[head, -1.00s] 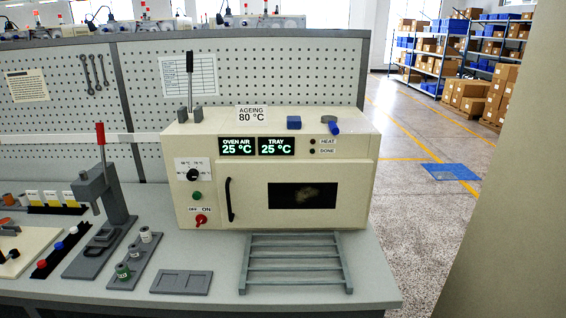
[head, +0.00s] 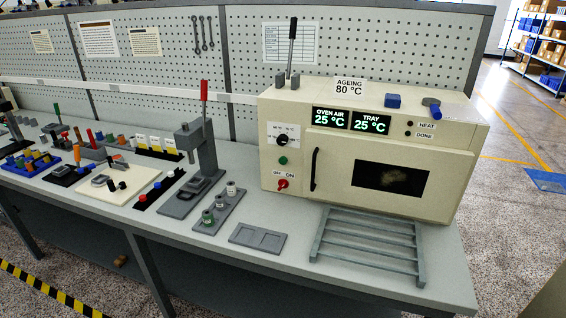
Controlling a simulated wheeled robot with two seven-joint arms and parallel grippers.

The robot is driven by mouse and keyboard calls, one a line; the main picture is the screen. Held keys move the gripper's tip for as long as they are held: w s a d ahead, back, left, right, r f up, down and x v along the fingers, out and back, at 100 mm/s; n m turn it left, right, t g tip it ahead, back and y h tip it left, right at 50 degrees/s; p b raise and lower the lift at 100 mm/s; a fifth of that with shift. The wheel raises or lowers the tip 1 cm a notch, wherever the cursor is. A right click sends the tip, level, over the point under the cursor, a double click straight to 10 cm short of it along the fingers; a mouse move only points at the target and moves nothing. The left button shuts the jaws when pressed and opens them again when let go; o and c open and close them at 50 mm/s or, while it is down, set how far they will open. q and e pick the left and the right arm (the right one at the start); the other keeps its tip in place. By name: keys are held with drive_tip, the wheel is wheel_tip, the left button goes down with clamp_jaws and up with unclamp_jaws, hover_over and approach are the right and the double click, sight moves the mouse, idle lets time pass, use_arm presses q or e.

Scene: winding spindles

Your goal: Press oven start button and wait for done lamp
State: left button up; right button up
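The cream ageing oven (head: 375,150) stands at the right end of the bench with its door shut. Its green start button (head: 283,160) is on the left of the front panel, below a black dial (head: 283,140) and above a red OFF/ON switch (head: 283,184). Both displays, oven air (head: 330,119) and tray (head: 370,122), read 25 °C. The heat lamp (head: 410,124) and done lamp (head: 408,134) look dark. Neither of my grippers is in view.
A grey wire rack (head: 368,245) lies on the bench before the oven, beside a flat grey tray (head: 258,238). A lever press (head: 197,150) with a red handle and a holder of spools (head: 218,208) stand to the left. The pegboard (head: 250,60) closes off the back.

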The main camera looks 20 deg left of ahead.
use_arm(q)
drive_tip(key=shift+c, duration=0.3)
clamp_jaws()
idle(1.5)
